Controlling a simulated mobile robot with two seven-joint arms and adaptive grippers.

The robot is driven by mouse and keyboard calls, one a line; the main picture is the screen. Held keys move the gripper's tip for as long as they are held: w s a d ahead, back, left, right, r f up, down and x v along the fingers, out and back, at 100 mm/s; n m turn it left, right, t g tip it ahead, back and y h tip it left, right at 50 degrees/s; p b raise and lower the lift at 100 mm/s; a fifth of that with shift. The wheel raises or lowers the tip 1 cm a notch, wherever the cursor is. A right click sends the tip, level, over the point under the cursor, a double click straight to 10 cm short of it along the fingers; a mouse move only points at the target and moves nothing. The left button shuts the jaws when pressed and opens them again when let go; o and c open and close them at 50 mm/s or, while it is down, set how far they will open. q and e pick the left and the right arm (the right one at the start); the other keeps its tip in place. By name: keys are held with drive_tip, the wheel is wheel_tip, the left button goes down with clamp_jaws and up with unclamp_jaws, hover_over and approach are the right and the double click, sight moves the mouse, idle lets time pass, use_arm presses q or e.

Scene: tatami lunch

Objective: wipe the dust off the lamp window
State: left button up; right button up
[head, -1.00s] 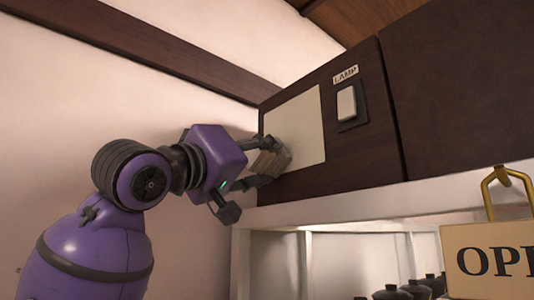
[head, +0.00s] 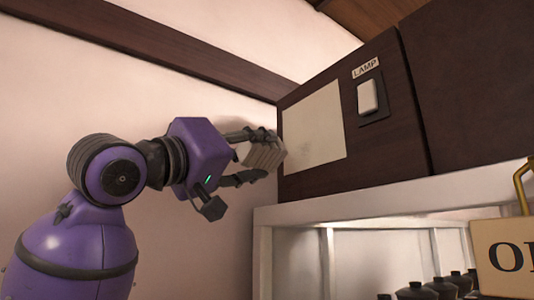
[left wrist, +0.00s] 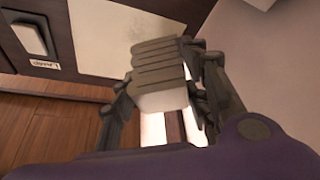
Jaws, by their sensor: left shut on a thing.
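The lamp window (head: 312,125) is a pale panel in the dark wooden cabinet, left of the lamp switch; faint greyish smudges show on its lower part. It also shows in the left wrist view (left wrist: 105,38). My left gripper (head: 262,155) is shut on a ribbed, grey-beige block-like wiper (head: 266,151), held at the window's left side. In the left wrist view the wiper (left wrist: 158,68) sits between the fingers (left wrist: 165,90) and covers part of the panel's edge. I cannot tell whether it touches the cabinet. My right gripper is not in view.
A white switch (head: 367,97) under a LAMP label (head: 366,68) is right of the window. Below the cabinet is a white shelf (head: 350,216) with several dark pots (head: 415,291). A hanging sign (head: 505,257) is at the lower right. Pale wall (head: 130,85) lies left.

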sight(243, 146)
use_arm(q)
drive_tip(key=shift+s+a, duration=0.25)
drive_tip(key=shift+a, duration=0.05)
drive_tip(key=shift+s+a, duration=0.5)
drive_tip(key=shift+a, duration=0.15)
drive_tip(key=shift+s+a, duration=0.45)
drive_tip(key=shift+a, duration=0.2)
drive_tip(key=shift+w+d, duration=0.1)
drive_tip(key=shift+d, duration=0.05)
